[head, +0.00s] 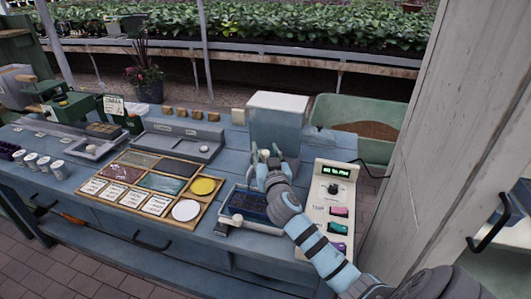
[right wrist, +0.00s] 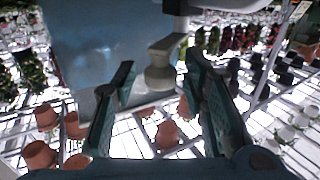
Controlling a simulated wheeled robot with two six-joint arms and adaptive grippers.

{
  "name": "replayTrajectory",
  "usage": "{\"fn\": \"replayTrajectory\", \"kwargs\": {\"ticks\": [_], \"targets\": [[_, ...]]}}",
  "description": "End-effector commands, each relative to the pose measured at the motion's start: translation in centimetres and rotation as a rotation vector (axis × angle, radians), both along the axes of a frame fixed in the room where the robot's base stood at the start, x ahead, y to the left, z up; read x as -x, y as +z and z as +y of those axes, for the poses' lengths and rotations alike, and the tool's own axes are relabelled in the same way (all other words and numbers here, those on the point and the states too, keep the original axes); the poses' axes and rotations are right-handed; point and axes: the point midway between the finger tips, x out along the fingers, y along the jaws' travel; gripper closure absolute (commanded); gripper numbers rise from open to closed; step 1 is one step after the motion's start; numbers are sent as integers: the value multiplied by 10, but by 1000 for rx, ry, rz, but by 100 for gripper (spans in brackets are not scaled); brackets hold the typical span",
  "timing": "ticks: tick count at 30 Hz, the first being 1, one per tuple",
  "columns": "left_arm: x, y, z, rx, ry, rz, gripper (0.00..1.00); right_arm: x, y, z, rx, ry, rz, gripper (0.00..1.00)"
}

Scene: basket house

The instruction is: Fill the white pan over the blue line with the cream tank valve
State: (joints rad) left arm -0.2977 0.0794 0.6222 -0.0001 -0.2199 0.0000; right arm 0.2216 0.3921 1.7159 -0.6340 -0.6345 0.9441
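A clear tank (head: 276,128) with a whitish top stands at the back right of the blue bench. The cream valve (right wrist: 160,72) hangs beside the tank in the right wrist view. My right gripper (right wrist: 160,62) is open, with one finger on each side of the valve and gaps visible; I see no firm contact. In the head view my right gripper (head: 270,157) is at the tank's lower front. A shallow pan (head: 262,229) with a pale rim and dark blue inside sits below and in front of the tank. I cannot make out its blue line or water level. My left gripper is not in view.
A cream control panel (head: 322,210) with a green display and coloured buttons stands right of the pan. A wooden tray (head: 176,218) of coloured and labelled squares lies left. A green tub (head: 335,110) and a wooden post (head: 420,130) stand to the right.

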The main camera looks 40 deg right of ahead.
Motion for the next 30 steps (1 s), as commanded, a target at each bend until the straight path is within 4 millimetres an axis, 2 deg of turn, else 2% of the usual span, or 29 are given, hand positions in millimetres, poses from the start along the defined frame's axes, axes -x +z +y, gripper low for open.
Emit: {"fn": "replayTrajectory", "kwargs": {"ticks": [5,12,23,30], "targets": [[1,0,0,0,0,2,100,0,0,1,0,1,0,60],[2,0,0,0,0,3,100,0,0,1,0,1,1,99],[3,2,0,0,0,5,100,0,-1,-2,3,36,3,100],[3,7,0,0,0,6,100,0,0,-9,4,161,5,100]]}}
